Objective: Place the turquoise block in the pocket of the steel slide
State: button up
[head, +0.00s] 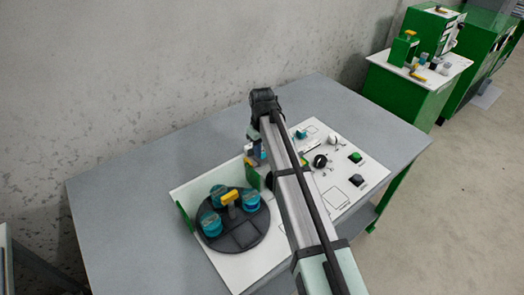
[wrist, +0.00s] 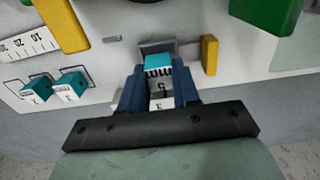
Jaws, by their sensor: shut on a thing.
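In the wrist view, my gripper (wrist: 160,88) has its two dark blue fingers closed on either side of a turquoise block (wrist: 158,62). The block has a turquoise top and a white marked side. A grey metal piece, apparently the steel slide (wrist: 155,45), shows just beyond the block. The fingers and block hide its pocket, and I cannot tell whether the block sits in it or above it. In the head view, my arm hides most of this spot; a little of my gripper (head: 256,156) shows left of the arm.
Two more turquoise blocks (wrist: 54,86) stand to the left in the wrist view. Yellow posts (wrist: 209,54) and a green part (wrist: 265,14) are nearby. A dark round turntable (head: 240,236) with turquoise knobs and a yellow handle (head: 231,198) stands on the white panel (head: 352,170).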

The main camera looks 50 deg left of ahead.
jog(key=shift+f, duration=0.65)
jog(key=shift+f, duration=0.1)
jog(key=o, duration=1)
notch_tip(320, 180, up, 12)
jog(key=shift+r, duration=0.15)
